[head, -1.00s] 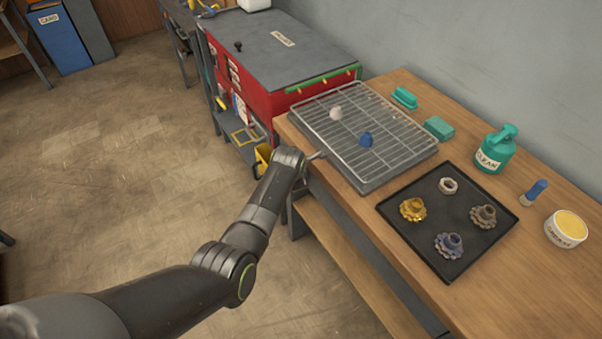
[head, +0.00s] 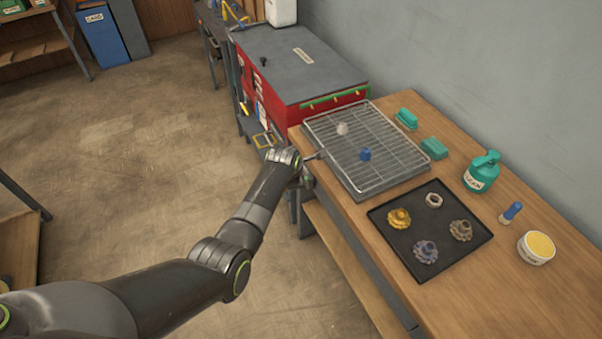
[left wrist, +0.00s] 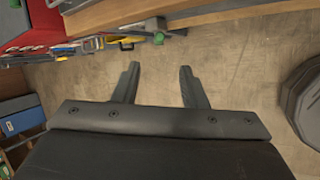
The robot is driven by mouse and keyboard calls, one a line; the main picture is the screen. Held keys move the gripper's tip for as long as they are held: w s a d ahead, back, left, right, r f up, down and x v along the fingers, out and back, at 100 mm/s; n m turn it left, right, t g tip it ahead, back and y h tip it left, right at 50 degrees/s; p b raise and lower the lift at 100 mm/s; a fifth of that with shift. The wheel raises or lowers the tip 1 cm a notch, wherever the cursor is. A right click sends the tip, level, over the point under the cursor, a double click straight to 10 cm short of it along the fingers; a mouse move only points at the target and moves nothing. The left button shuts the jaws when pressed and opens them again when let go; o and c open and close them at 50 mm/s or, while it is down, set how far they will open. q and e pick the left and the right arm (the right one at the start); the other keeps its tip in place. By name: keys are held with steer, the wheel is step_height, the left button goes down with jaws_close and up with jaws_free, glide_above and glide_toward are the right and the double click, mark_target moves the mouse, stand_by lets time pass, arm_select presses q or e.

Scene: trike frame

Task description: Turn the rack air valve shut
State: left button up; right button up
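I cannot make out a rack air valve for certain. A small grey-and-green fitting (left wrist: 162,28) with a short arm sits at a wooden bench edge in the left wrist view; I cannot tell whether it is the valve. My left gripper (left wrist: 158,78) is open and empty, its two fingers apart over bare floor and short of that fitting. In the head view my left arm reaches in from the left to the front-left corner of the bench, and its fingers are mostly hidden behind the wrist. My right gripper is not in view.
On the wooden bench (head: 530,285) stand a wire rack (head: 385,175) and a black tray (head: 470,255) with several gears. A teal bottle (head: 482,172) and a white tub (head: 536,248) stand behind. A red cabinet (head: 283,108) adjoins the bench. Floor left of it is clear.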

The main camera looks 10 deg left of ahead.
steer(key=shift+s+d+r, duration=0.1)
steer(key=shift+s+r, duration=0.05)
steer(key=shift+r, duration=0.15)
